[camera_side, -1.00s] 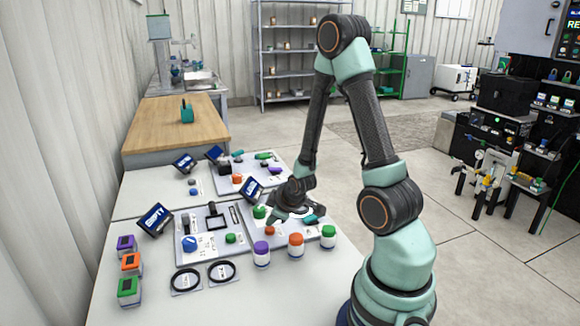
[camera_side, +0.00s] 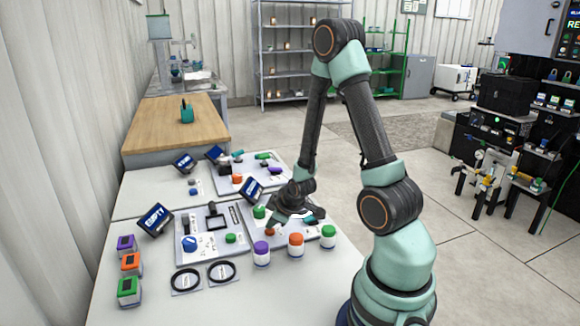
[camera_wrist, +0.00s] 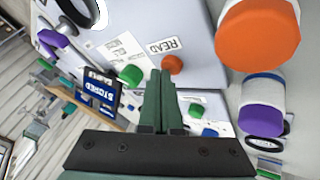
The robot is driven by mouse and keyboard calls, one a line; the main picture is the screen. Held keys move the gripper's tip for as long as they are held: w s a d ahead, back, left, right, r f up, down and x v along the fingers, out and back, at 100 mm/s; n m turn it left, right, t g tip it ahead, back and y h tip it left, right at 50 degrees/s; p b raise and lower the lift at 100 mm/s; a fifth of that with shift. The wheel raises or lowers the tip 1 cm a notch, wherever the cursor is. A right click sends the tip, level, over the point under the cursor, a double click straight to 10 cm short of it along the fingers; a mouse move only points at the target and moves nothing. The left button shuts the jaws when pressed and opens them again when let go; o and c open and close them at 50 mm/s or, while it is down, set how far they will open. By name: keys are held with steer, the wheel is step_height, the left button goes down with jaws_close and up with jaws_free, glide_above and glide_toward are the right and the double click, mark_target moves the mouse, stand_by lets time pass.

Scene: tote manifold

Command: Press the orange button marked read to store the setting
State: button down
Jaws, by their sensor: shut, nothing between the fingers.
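The orange button (camera_wrist: 173,64) stands beside a white READ label (camera_wrist: 163,45) on a pale panel (camera_wrist: 195,75) in the wrist view. In the side view the orange button (camera_side: 269,231) shows just below my gripper (camera_side: 272,222). My gripper is shut and empty; in the wrist view its fingertips (camera_wrist: 160,73) are right next to the button. I cannot tell whether they touch it or whether it is pushed down. A tilted display (camera_wrist: 97,92) reads STORED; it also shows in the side view (camera_side: 252,189).
A green button (camera_wrist: 131,75) is close to the fingers. Orange-capped (camera_side: 296,245), purple-capped (camera_side: 261,253) and green-capped (camera_side: 328,236) jars stand at the panel's near edge. Another panel (camera_side: 210,248) with a blue knob lies to the left.

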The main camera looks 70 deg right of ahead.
mark_target(272, 231)
steer(key=shift+r, duration=0.9)
steer(key=shift+r, duration=0.1)
steer(key=shift+r, duration=2.4)
